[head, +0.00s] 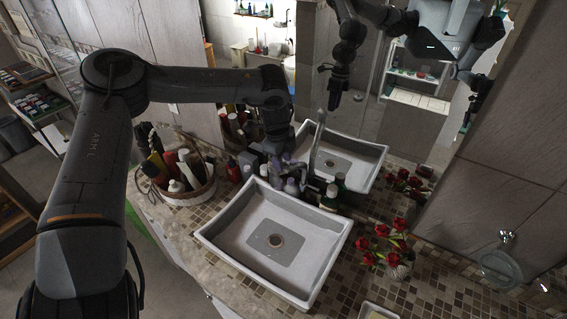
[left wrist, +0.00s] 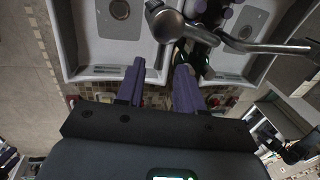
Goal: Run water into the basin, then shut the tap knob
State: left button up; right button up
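The white rectangular basin (head: 225,235) sits on the mosaic counter, with a round drain on a darker grey patch of its floor; I cannot tell whether that patch is water. No stream shows. The metal tap (head: 318,140) stands behind the basin; its rounded body and long lever also show in the left wrist view (left wrist: 170,26). My left gripper (head: 287,165) is beside the tap, pointing down among the bottles. In the left wrist view its two fingers (left wrist: 158,82) are apart with nothing gripped, just short of the tap body. My right gripper is out of view, apart from mirror reflections.
Bottles (head: 291,187) crowd the counter behind the basin, close to my left gripper. A basket of toiletries (head: 190,195) stands to the left. A vase of red flowers (head: 397,270) stands to the right. The mirror (head: 375,125) behind reflects the basin and my arms.

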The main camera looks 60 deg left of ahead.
pick_arm(q)
jog(key=shift+w+a+f, duration=0.1)
jog(key=shift+w+f, duration=0.05)
jog(key=shift+f, duration=0.6)
jog(key=shift+w+a+f, duration=0.1)
jog(key=shift+w+f, duration=0.05)
jog(key=shift+f, duration=0.6)
grip_shut()
